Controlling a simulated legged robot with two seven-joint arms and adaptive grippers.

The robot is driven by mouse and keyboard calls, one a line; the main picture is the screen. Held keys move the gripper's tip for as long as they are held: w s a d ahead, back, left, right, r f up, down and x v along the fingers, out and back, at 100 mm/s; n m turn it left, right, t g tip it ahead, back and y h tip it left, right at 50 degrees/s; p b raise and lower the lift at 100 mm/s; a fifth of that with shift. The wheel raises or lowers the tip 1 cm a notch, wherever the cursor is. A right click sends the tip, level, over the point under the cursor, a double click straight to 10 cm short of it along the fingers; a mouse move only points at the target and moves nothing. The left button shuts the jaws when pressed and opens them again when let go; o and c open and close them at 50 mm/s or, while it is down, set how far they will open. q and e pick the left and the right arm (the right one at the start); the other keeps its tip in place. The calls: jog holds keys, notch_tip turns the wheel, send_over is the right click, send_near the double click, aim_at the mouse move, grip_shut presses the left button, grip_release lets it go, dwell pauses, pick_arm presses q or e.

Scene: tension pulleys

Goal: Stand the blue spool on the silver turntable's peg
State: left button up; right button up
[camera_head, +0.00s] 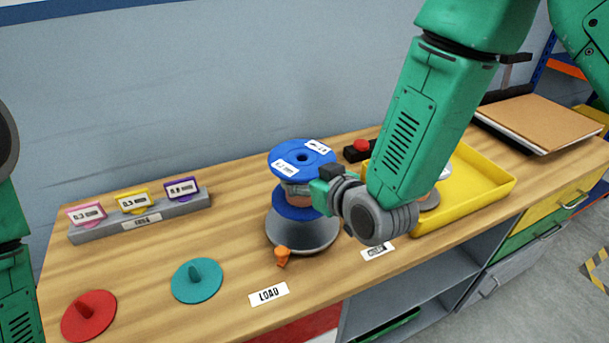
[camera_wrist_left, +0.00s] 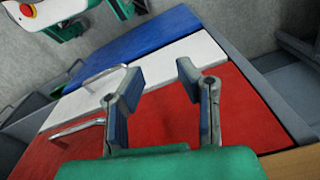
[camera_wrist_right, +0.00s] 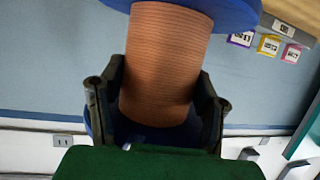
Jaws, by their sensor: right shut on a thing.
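The blue spool (camera_head: 303,160), with copper-coloured winding between its flanges, stands upright over the silver turntable (camera_head: 303,234). Its lower flange appears at or just above the turntable's top; I cannot tell whether it touches. The peg is hidden by the spool. My right gripper (camera_head: 322,192) is shut on the spool from the right side. In the right wrist view the copper winding (camera_wrist_right: 165,65) sits between the two fingers (camera_wrist_right: 158,108). My left gripper (camera_wrist_left: 158,100) is open and empty, facing red, white and blue panels.
A yellow tray (camera_head: 487,205) holding a partly hidden spool is to the right, behind my right arm. A small orange knob (camera_head: 282,256) is at the turntable's front. Teal (camera_head: 197,282) and red (camera_head: 88,316) pegged discs lie left. A grey card holder (camera_head: 140,217) stands behind them.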

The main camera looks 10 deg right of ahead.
jog(key=shift+f+b, duration=0.75)
jog(key=shift+f, duration=0.35)
jog(key=shift+f, duration=0.15)
dwell(0.4)
jog(key=shift+f+b, duration=0.95)
jog(key=shift+f, duration=0.45)
jog(key=shift+f, duration=0.1)
dwell(0.4)
jog(key=shift+f+b, duration=0.45)
jog(key=shift+f, duration=0.2)
